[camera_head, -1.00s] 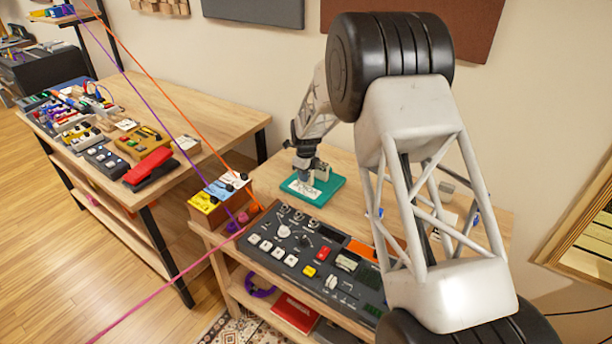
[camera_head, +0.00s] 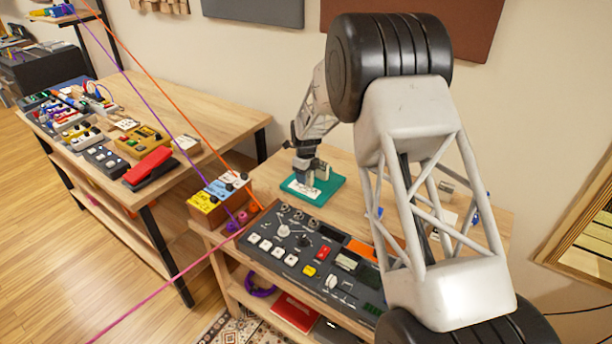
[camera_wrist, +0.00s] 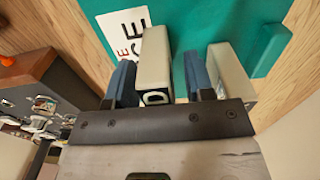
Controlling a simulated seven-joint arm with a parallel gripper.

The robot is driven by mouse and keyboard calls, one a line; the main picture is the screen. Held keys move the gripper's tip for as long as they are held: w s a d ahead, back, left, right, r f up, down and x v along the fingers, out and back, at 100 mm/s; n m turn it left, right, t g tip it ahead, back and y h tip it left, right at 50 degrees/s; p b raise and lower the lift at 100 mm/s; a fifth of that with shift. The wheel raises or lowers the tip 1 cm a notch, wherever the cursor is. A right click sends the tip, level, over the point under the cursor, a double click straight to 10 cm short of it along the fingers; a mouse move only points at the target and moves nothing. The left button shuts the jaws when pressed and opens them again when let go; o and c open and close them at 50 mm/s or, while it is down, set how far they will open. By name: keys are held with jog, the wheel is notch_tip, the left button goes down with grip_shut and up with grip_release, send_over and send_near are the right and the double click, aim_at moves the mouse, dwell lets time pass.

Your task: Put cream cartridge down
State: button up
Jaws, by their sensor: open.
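My gripper (camera_head: 304,184) is low over the teal mat (camera_head: 328,187) on the near table. In the wrist view its two blue fingers (camera_wrist: 160,78) are apart. A second cream block (camera_wrist: 233,68) is just outside the right finger. The mat (camera_wrist: 190,18) lies beyond, with a white printed label (camera_wrist: 125,32) on it. Whether the cartridge touches the mat is hard to tell.
A dark control panel (camera_head: 300,250) with buttons and knobs lies in front of the mat. Pedals (camera_head: 213,200) with orange and purple cables stand at its left. Another table (camera_head: 190,95) with pedals is further left. My arm hides much of the right side.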

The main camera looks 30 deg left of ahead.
notch_tip(320, 180, up, 12)
jog(key=shift+r, duration=0.1)
dwell(0.6)
jog(key=shift+r, duration=0.1)
dwell(0.8)
